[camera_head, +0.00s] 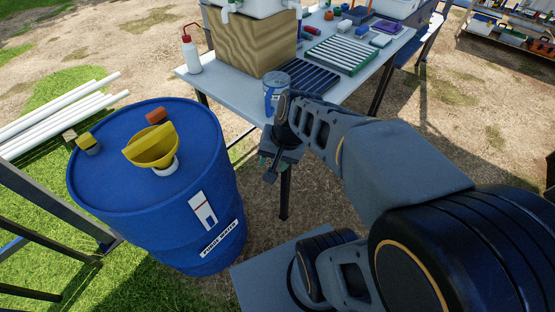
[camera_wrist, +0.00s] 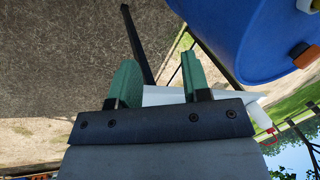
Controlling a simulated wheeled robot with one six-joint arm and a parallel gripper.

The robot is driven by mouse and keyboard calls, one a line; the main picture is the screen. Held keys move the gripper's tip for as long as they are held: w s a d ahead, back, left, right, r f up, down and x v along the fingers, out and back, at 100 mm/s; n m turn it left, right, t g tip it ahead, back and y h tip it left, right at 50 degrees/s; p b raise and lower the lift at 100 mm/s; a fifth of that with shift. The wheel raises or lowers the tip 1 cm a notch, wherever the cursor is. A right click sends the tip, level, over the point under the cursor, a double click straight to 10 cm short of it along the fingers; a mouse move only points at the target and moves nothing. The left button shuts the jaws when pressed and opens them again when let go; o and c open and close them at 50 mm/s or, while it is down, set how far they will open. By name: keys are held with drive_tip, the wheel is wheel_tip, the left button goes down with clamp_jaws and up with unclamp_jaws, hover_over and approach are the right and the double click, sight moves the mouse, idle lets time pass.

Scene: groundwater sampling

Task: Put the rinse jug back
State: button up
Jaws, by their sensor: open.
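A small blue and white cylindrical container (camera_head: 272,84) stands at the near edge of the grey table, partly hidden behind my wrist. I cannot tell whether it is the rinse jug, and no other thing is clearly a jug. My gripper (camera_head: 270,174) hangs below the table's near edge, to the right of the blue drum. In the wrist view my gripper (camera_wrist: 158,62) has its green fingers apart, with nothing between them.
A blue drum (camera_head: 215,165) with a yellow funnel (camera_head: 157,148) stands left. The table (camera_head: 222,83) holds a white red-topped squeeze bottle (camera_head: 191,55), a wooden box (camera_head: 250,45) and racks (camera_head: 343,52). Its dark leg (camera_head: 284,190) is close beside my gripper. White pipes (camera_head: 55,115) lie far left.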

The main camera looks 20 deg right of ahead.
drive_tip(key=n+h, duration=0.1)
drive_tip(key=n, duration=0.1)
drive_tip(key=s+n, duration=0.1)
drive_tip(key=n, duration=0.1)
drive_tip(key=s+n+t+h, duration=0.1)
drive_tip(key=n, duration=0.1)
drive_tip(key=shift+r+h, duration=0.3)
drive_tip(key=shift+r, duration=0.1)
drive_tip(key=shift+w, duration=0.1)
wheel_tip(320, 180, up, 11)
drive_tip(key=p, duration=1)
drive_tip(key=shift+s+a+r+t, duration=0.15)
drive_tip(key=shift+s+r+t, duration=0.05)
drive_tip(key=shift+t, duration=0.1)
